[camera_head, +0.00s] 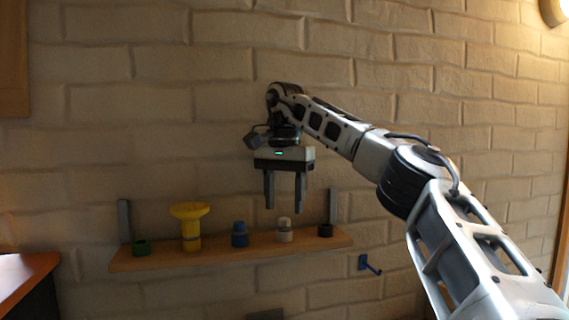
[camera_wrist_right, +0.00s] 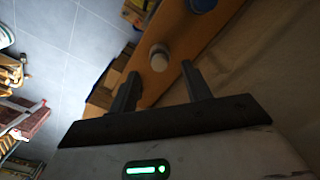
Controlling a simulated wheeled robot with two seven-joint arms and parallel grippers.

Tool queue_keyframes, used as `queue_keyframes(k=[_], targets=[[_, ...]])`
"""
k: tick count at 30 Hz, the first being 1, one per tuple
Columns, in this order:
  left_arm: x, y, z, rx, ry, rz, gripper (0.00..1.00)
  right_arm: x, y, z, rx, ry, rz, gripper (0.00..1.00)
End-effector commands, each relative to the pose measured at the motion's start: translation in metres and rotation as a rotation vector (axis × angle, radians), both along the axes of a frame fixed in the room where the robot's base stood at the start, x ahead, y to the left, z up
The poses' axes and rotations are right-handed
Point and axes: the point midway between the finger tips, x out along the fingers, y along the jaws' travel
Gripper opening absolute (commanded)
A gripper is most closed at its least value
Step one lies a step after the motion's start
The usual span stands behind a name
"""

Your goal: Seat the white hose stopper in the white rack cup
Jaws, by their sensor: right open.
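The white hose stopper (camera_head: 285,222) stands upright at the white rack cup (camera_head: 285,236) on the wooden shelf. The two overlap in the head view, and I cannot tell how deep the stopper sits. My right gripper (camera_head: 284,208) is open and empty just above it, fingers pointing down. In the right wrist view the pale round top of the stopper (camera_wrist_right: 159,52) shows beyond and between the open fingertips (camera_wrist_right: 160,72), apart from both. My left gripper is not in view.
The wooden shelf (camera_head: 215,256) also bears a green cup (camera_head: 141,247), a tall yellow piece (camera_head: 191,225), a blue piece (camera_head: 240,235) and a dark cup (camera_head: 325,230).

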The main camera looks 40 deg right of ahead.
Motion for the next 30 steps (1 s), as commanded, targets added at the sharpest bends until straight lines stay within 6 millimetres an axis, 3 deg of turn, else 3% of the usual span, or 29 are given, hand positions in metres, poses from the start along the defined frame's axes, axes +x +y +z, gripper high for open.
queue_keyframes(k=[1, 3, 8, 20, 30], targets=[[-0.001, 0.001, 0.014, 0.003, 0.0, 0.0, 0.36, 0.0, 0.0, 0.023, -0.002, -0.003, -0.001, 0.48], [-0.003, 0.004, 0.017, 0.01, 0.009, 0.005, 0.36, 0.0, 0.0, 0.043, -0.003, -0.002, -0.001, 0.48], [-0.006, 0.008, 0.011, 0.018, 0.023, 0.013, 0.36, 0.0, 0.0, 0.07, -0.006, -0.003, -0.004, 0.48], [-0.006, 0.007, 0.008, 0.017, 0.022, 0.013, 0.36, 0.0, 0.0, 0.087, 0.0, 0.001, 0.0, 0.48], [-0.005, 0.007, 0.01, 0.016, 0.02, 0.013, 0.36, -0.001, 0.0, 0.088, -0.001, 0.001, 0.0, 0.48]])
